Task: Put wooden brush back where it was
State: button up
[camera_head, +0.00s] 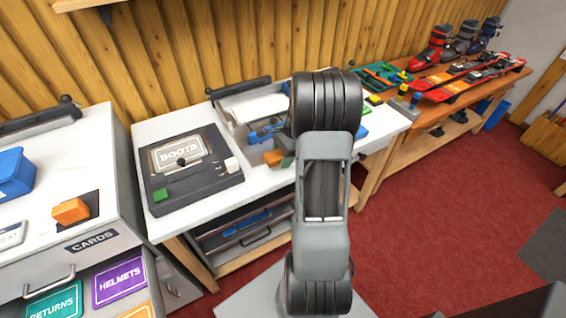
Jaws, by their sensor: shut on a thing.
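My arm stands upright across the middle of the view, over the white bench (222,189). Its links hide my gripper and whatever it holds. I cannot make out the wooden brush for certain. A small orange-brown piece (272,157) shows just left of my arm, beside a dark green one (287,162); I cannot tell whether either is part of the brush. A blue item (262,134) lies just behind them, partly hidden by my arm.
A dark box labelled BOOTS (190,170) with a green block (161,195) lies on the bench's left. A CARDS cabinet (120,222) with an orange block (70,211) stands further left. Skis (468,75) and boots (433,50) are on the right-hand wooden bench. Red floor is open at right.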

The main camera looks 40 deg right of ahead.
jog(key=shift+d+f, duration=0.2)
jog(key=shift+f, duration=0.1)
jog(key=shift+d+f, duration=0.1)
jog(key=shift+f, duration=1.5)
jog(key=shift+f, duration=0.2)
jog(key=o, duration=0.8)
jog(key=shift+o, duration=0.2)
